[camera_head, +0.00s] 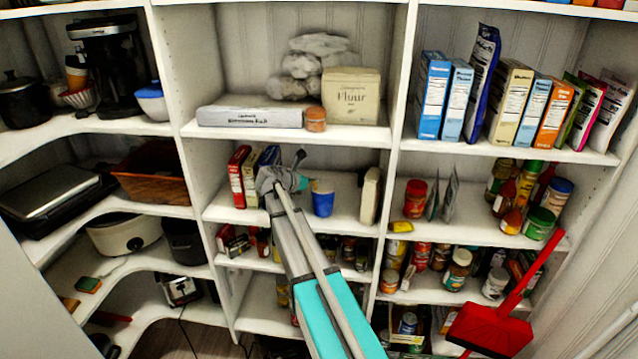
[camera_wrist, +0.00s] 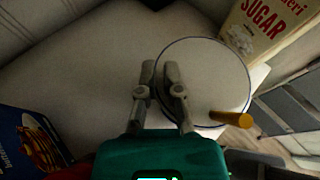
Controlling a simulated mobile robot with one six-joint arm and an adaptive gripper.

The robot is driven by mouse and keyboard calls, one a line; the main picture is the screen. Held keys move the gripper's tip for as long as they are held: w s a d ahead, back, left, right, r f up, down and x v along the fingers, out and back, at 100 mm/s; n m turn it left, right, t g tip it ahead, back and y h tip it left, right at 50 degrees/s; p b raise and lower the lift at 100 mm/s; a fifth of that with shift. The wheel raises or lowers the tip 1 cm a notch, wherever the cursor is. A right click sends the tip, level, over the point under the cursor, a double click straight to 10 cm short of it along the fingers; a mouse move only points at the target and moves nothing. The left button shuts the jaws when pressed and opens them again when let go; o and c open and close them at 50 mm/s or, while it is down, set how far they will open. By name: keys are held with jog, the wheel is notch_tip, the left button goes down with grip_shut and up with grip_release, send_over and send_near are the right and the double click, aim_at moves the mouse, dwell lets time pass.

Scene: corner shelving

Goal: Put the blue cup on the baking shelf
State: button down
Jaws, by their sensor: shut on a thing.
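The blue cup (camera_head: 322,203) stands upright on the middle-column shelf (camera_head: 290,216) below the flour shelf. In the wrist view the cup (camera_wrist: 208,75) is seen from above, with a pale inside, thin dark blue rim and orange-yellow handle. My gripper (camera_wrist: 160,70) is shut on the cup's rim, one finger inside and one outside. In the head view my gripper (camera_head: 300,170) reaches the cup from the left, fingertips unclear. The shelf above, which looks like the baking shelf (camera_head: 350,133), holds a flour bag (camera_head: 351,95), a long pale box (camera_head: 250,117) and a small orange-brown jar (camera_head: 316,119).
A sugar box (camera_wrist: 263,28) stands close by the cup, also in the head view (camera_head: 370,196). A blue box with a pancake picture (camera_wrist: 32,140) and a red box (camera_head: 238,176) are to the left. The flour shelf's front edge overhangs the cup. White uprights bound the column.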

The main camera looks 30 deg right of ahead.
jog(key=shift+f, duration=0.1)
jog(key=c, duration=0.8)
grip_release()
jog(key=shift+a+r, duration=0.15)
jog(key=shift+r, duration=0.1)
jog(key=shift+s+a+r+p, duration=0.1)
jog(key=shift+a+r+p, duration=0.05)
jog(key=shift+a+p, duration=0.15)
jog(key=p+v, duration=0.4)
jog(key=v, duration=0.7)
